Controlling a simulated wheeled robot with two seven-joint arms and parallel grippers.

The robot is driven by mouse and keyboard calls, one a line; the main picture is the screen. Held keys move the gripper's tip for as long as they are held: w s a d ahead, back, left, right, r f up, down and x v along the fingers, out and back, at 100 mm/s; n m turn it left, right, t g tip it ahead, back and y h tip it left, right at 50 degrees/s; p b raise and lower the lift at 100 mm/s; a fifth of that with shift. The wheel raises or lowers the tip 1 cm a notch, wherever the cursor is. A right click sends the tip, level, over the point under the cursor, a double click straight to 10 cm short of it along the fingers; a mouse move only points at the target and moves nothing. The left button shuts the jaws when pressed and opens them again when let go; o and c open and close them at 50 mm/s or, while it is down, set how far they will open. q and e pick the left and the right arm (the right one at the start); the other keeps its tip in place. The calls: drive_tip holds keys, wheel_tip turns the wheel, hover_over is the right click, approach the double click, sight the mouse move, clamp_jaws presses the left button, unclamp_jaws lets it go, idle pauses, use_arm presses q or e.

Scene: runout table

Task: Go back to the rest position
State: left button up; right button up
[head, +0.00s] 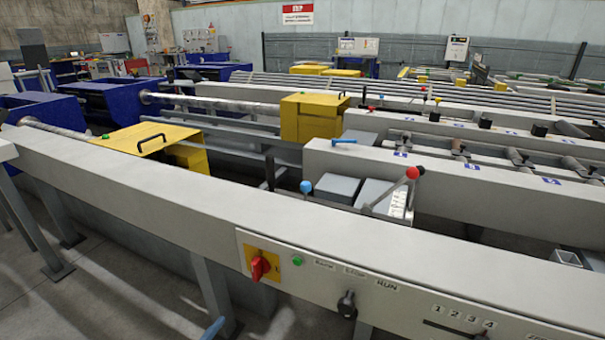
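Neither of my grippers shows in the head view, so I cannot see whether they hold anything. The runout table (150,190) runs across the front as a long light grey beam on legs. Its front panel carries a red rotary switch (259,267) on a yellow plate, a green button (297,261), and a black knob (347,303) below the word RUN. A numbered slot (450,330) is at the panel's lower right.
Behind the beam stand a blue ball knob (306,187) and a red-ball lever (412,173). Yellow covers (148,139) and blue machine housings (45,108) are at left. Parallel grey beams and rollers fill the back. A blue rod end (214,328) shows at the bottom edge.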

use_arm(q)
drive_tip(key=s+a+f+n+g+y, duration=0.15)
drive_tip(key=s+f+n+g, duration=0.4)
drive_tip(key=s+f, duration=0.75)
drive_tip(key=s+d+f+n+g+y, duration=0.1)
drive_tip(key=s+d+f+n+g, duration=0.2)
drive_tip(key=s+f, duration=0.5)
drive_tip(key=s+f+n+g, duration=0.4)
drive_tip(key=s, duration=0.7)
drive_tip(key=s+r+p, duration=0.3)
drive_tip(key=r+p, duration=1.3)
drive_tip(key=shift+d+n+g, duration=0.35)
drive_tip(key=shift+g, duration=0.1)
